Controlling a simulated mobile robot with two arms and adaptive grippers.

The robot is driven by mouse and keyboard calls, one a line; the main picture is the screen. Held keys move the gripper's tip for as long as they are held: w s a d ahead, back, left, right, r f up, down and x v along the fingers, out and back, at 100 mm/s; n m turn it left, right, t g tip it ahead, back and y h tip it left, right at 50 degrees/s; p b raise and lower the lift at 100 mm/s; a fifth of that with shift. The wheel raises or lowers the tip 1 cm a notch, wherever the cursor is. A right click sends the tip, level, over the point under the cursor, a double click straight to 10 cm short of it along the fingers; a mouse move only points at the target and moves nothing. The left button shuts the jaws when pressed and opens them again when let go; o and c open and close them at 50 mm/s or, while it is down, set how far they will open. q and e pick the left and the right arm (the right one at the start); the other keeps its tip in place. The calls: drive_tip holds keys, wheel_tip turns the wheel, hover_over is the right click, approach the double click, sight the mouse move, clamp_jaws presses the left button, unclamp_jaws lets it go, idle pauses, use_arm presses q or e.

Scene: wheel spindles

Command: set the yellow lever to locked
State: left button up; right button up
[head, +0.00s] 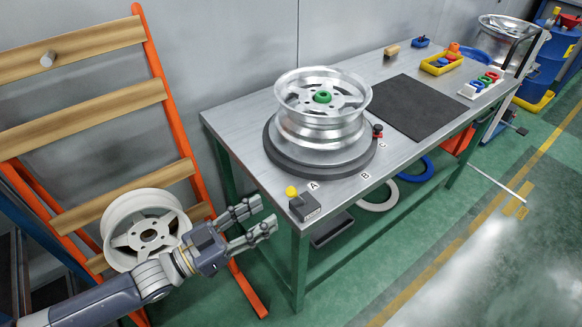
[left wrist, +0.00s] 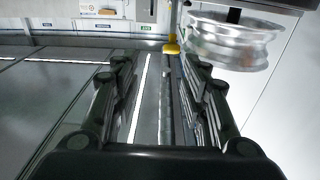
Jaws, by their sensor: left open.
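The yellow lever (head: 291,191) has a round yellow knob and sits on a small dark box (head: 305,206) at the table's near left corner, close to label A. In the left wrist view the yellow knob (left wrist: 171,48) shows just beyond and between my fingertips. My left gripper (head: 256,216) is open and empty, to the left of the box and apart from the lever. It also fills the left wrist view (left wrist: 160,75). The lever's exact setting is too small to tell. My right gripper is not in view.
A silver wheel (head: 322,128) with a green hub piece stands on a dark round base (head: 290,158) behind the lever. A dark mat (head: 418,106) lies farther right on the table. An orange rack (head: 160,75) with a white wheel (head: 112,234) stands left, near my arm.

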sight(291, 190)
use_arm(q)
drive_tip(key=shift+y, duration=0.4)
drive_tip(key=x, duration=0.3)
drive_tip(key=p+x, duration=0.1)
drive_tip(key=x, duration=0.2)
drive_tip(key=w+p+x, duration=0.1)
drive_tip(key=x, duration=0.3)
drive_tip(key=shift+w+a+f, duration=0.1)
drive_tip(key=shift+a+f, duration=0.05)
drive_tip(key=shift+a, duration=0.25)
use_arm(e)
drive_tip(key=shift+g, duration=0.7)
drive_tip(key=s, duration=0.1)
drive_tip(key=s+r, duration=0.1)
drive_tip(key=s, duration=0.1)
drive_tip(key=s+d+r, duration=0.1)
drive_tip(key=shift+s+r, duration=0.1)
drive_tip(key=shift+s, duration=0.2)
use_arm(q)
clamp_jaws()
